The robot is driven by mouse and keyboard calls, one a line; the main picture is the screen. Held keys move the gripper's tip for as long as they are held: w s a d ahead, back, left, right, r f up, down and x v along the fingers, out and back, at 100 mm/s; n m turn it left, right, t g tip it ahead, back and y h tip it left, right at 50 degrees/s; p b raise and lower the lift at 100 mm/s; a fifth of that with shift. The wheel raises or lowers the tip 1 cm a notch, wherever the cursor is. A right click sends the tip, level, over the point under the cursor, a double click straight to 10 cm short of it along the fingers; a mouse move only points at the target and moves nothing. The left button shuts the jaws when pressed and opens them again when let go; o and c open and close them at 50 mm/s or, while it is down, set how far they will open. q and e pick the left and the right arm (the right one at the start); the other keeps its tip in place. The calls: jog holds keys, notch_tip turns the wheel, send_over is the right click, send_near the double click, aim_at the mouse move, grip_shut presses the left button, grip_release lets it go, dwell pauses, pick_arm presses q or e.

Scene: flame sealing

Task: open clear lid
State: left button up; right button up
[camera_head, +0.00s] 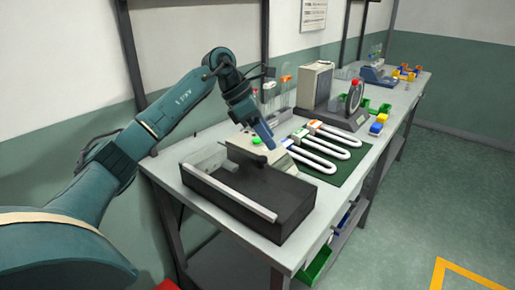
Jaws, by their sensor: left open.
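A dark grey box-shaped unit (285,213) stands at the near end of the workbench. A pale bar (228,193) runs along its upper front edge. A translucent panel (207,160) shows at its back left; I cannot clearly tell whether this is the clear lid or how far it is open. My left gripper (266,138) points down over a beige device (283,162) behind the dark unit, close to a green button (256,141). It is open and holds nothing that I can see. The arm hides part of the area behind. My right gripper is out of view.
Several white U-shaped tubes (327,147) lie on a green mat (352,170) to the right. Clear tubes with orange caps (287,80) stand behind. A beige cabinet (316,86), a round dial device (355,96), and blue and yellow blocks (377,126) occupy the bench farther back.

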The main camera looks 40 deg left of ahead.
aim_at(261, 158)
pick_arm(q)
jog(key=a+r+y, duration=0.2)
jog(key=a+r, duration=0.2)
jog(key=a, duration=0.4)
jog(key=x, duration=1.3)
jog(key=shift+s+f+p, duration=0.15)
jog(key=shift+s+p, duration=0.15)
jog(key=shift+s, duration=0.05)
grip_shut()
